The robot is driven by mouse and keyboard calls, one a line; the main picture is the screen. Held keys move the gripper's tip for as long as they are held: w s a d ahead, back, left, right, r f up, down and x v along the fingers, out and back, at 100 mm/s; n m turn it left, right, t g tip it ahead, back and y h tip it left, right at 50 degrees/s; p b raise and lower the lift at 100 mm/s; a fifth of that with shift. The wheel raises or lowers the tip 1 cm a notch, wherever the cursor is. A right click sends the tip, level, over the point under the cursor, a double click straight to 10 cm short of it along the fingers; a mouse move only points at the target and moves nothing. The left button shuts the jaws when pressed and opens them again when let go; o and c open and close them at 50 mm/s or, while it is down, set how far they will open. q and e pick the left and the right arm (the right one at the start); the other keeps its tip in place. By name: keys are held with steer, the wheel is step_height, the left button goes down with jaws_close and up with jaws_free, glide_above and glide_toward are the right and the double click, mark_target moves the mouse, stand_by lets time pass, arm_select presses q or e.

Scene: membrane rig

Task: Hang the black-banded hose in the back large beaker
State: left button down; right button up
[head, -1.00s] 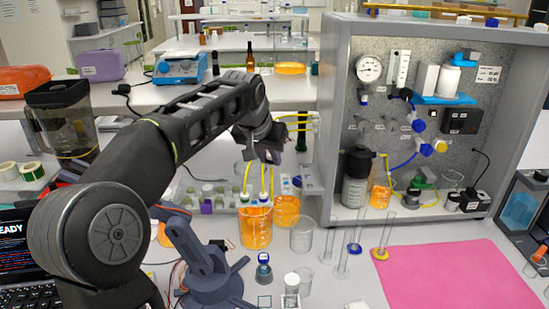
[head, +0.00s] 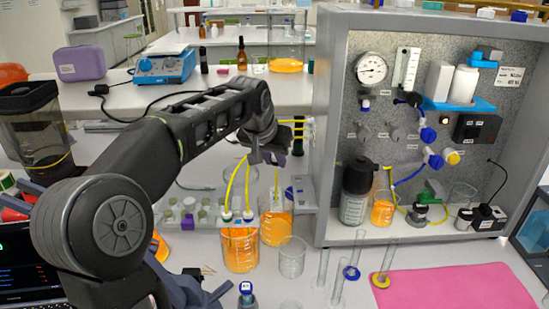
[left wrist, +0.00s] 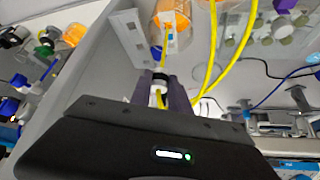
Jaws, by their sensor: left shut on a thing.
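My left gripper (head: 275,158) is above the back large beaker (head: 276,228), which holds orange liquid. In the left wrist view its purple-grey fingers (left wrist: 160,92) are shut on the black-banded hose (left wrist: 161,76), at a white fitting by the black band. The hose's yellow lower length (head: 277,181) points down to the back beaker's mouth. The beaker also shows in the wrist view (left wrist: 172,22). I cannot tell how deep the tip reaches. Two other yellow hoses (head: 229,190) hang in the front large beaker (head: 240,252), also with orange liquid. My right gripper is not in view.
A small empty beaker (head: 291,258) stands right of the front beaker. Slim glass cylinders (head: 351,262) stand further right, beside a pink mat (head: 455,287). The grey rig cabinet (head: 322,150) rises close right of my gripper. A rack of vials (head: 187,212) lies left.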

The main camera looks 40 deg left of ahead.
mark_target(276, 201)
arm_select(q)
step_height(276, 201, down, 3)
stand_by(0.3)
steer(key=shift+s+f+b, duration=0.1)
steer(key=shift+f+b, duration=0.15)
steer(key=shift+b, duration=0.1)
steer(key=shift+f+b, duration=3.1)
steer(key=shift+f, duration=1.45)
steer(key=c, duration=1.1)
jaws_free()
steer(key=shift+c, duration=0.2)
steer(key=b+v, duration=0.1)
steer(key=v, duration=0.7)
